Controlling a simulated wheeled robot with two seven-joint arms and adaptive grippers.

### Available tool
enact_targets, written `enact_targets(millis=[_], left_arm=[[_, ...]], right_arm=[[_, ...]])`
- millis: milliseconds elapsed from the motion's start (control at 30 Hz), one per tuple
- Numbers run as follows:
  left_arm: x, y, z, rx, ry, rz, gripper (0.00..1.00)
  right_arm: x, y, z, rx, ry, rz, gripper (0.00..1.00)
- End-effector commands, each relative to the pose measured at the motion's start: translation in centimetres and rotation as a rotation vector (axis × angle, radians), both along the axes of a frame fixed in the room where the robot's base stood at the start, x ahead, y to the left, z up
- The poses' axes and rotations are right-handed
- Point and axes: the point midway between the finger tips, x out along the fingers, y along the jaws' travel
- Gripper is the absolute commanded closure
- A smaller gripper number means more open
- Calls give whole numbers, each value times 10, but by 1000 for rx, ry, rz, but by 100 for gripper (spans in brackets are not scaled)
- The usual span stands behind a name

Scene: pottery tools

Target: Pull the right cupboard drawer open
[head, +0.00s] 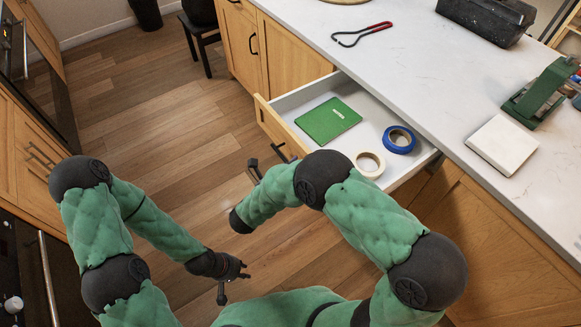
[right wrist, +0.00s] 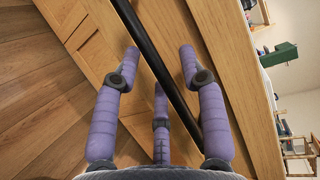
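The right cupboard drawer (head: 285,128) stands pulled out from under the white counter, its inside in plain view. Its black handle (head: 281,153) is on the wooden front, and in the right wrist view the dark bar (right wrist: 150,50) runs diagonally between my fingers. My right gripper (head: 264,168) is at the drawer front beside the handle. Its purple fingers (right wrist: 158,68) are spread apart, with no clear grip on the bar. My left gripper (head: 232,281) is open and empty, low over the floor, away from the drawer.
The drawer holds a green book (head: 328,120), a blue tape roll (head: 399,139) and a pale tape roll (head: 369,164). On the counter (head: 400,65) lie a red-handled tool (head: 362,34), a white block (head: 502,145) and a green device (head: 541,92). The wooden floor (head: 165,120) left of the drawer is clear.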

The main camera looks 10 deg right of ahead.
Motion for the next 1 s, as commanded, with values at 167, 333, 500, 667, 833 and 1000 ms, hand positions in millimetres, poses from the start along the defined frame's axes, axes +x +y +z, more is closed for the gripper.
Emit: enact_targets(millis=[167,333,500,667,833,1000], left_arm=[[0,0,0,0,0,0,72],[0,0,0,0,0,0,72],[0,0,0,0,0,0,72],[0,0,0,0,0,0,72],[0,0,0,0,0,0,72],[0,0,0,0,0,0,72]], right_arm=[[0,0,0,-1,-1,0,56],[-2,3,1,-1,-1,2,56],[-16,18,5,-2,0,6,56],[-37,38,11,-2,-2,6,56],[-58,60,16,0,-2,5,56],[-74,74,20,-1,-2,3,56]])
